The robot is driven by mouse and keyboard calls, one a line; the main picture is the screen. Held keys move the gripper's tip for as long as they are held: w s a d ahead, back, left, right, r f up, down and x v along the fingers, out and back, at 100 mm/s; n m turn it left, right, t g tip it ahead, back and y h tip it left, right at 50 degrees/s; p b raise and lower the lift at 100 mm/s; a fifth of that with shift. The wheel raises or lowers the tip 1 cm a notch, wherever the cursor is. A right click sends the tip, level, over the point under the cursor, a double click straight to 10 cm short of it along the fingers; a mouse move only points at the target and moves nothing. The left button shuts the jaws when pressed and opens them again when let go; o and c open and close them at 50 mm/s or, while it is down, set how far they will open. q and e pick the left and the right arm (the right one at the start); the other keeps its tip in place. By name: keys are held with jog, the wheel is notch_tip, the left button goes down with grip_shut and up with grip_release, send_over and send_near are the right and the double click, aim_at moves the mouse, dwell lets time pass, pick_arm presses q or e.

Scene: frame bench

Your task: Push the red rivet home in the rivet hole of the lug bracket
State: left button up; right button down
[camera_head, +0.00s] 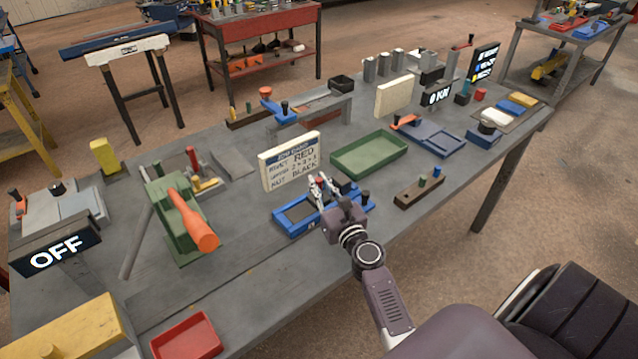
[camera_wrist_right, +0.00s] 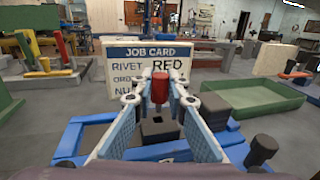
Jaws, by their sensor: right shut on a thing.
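My right gripper (camera_head: 324,190) is over the blue frame fixture (camera_head: 283,226) in front of the job card. In the wrist view the right gripper (camera_wrist_right: 160,100) is shut on the red rivet (camera_wrist_right: 160,86), which stands upright between the fingertips. The left gripper is not in view.
The job card (camera_head: 291,162) stands behind the fixture. A green tray (camera_head: 368,155) is to the right, and a brown block (camera_head: 419,192) with blue and green pegs is nearer the edge. A green press with an orange handle (camera_head: 193,222) stands left. Bare bench lies between.

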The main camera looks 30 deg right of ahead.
jog(key=shift+f+b, duration=1.55)
jog(key=shift+b, duration=0.05)
jog(key=c, duration=1.8)
grip_release()
jog(key=shift+s, duration=0.25)
jog(key=s, duration=0.3)
jog(key=s+a, duration=0.1)
jog(key=s, duration=0.3)
jog(key=shift+a, duration=0.2)
